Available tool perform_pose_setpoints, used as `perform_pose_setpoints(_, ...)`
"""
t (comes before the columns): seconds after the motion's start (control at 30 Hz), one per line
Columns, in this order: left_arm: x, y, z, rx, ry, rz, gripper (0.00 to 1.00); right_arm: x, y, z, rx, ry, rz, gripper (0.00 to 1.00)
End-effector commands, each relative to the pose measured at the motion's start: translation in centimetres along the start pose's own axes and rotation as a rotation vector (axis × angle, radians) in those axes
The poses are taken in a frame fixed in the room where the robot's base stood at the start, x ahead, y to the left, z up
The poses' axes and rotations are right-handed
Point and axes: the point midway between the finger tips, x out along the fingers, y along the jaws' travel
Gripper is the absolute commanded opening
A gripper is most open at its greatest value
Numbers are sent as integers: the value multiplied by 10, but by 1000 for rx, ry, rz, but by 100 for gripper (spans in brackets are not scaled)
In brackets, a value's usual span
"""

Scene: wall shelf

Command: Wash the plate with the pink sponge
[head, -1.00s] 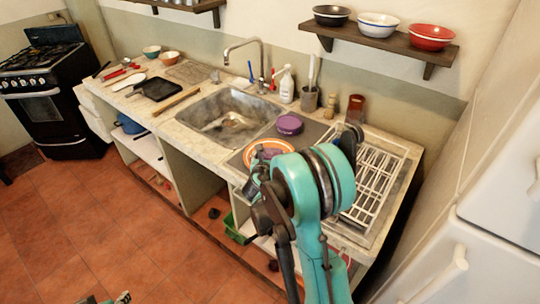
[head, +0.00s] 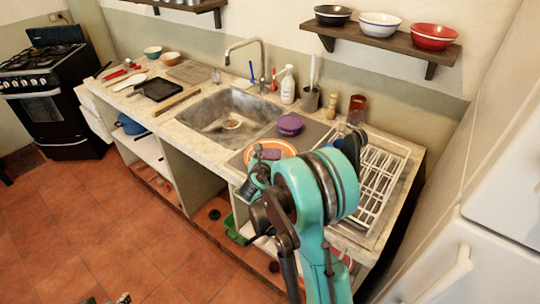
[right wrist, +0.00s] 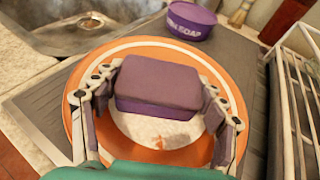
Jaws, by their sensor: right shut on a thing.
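The orange-rimmed plate (head: 283,146) with a white centre lies on the grey surface right of the sink; it also shows in the right wrist view (right wrist: 240,72). The sponge (right wrist: 160,80), a mauve-pink block with a darker purple side, is over the plate's middle. My right gripper (right wrist: 160,105) is shut on the sponge, with one finger on each side of it. Faint brownish smears show on the plate's white centre below the sponge. In the head view my right gripper (head: 259,172) is partly hidden by my arm.
A purple soap tub (head: 290,125) stands just behind the plate. The sink (head: 225,110) is to the left. A white dish rack (head: 380,180) is on the right. A bottle (head: 287,85) and a brush holder (head: 310,99) stand at the back.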

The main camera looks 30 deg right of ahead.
Motion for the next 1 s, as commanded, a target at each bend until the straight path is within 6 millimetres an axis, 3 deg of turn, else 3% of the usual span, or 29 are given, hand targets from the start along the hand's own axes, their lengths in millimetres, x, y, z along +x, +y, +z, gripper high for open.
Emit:
perform_pose_setpoints(0.47, 5, 0, 4, 0, 0, 0, 40, -4, -10, -2, 0, 1, -1, 63)
perform_pose_setpoints(1.0, 10, 0, 7, 0, 0, 0, 40, 6, -12, 1, 0, 0, 0, 63)
